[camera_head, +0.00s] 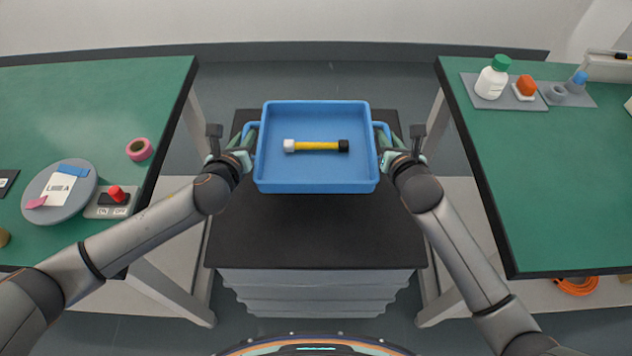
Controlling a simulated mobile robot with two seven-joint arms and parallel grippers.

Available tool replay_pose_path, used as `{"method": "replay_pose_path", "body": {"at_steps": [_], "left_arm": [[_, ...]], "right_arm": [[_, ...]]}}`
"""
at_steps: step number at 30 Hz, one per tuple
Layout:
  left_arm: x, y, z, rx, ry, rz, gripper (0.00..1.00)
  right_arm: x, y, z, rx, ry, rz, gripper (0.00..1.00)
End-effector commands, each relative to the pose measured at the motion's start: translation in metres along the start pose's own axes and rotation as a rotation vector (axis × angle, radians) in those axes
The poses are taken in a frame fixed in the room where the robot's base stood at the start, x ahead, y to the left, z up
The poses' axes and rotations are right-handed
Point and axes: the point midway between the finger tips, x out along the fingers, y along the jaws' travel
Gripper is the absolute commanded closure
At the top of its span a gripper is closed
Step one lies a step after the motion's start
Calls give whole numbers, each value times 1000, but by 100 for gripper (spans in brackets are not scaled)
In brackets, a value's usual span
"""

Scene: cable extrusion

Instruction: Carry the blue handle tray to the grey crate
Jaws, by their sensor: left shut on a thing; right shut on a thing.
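The blue handle tray (316,185) is in the middle of the head view, with a handle on its left and right sides. A yellow bar with a white end and a black end (316,146) lies in it. My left gripper (248,150) is shut on the left handle, and my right gripper (388,148) is shut on the right handle. The grey crate (315,291) with a black top stands below and behind the tray in the picture. I cannot tell whether the tray touches that top.
A green table on the left (90,110) holds a pink tape roll (139,149), a grey disc (75,205) and a red button box (114,198). A green table on the right (560,180) holds a white bottle (492,80). Floor shows between the tables behind the crate.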

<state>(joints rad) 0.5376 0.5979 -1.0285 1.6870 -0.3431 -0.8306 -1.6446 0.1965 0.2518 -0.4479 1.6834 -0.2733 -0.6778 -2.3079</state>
Motion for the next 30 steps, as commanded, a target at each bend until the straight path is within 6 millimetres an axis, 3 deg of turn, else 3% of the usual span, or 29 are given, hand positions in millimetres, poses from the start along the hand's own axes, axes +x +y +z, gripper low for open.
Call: {"method": "replay_pose_path", "body": {"at_steps": [3,18,30], "left_arm": [[6,4,-12,1,-4,3,100],[6,4,-12,0,-3,3,100],[12,7,-27,1,-3,3,100]], "right_arm": [[6,-4,-12,-1,-4,-1,100],[6,-4,-12,-1,-3,-2,100],[12,-7,-27,-1,-3,-2,100]]}}
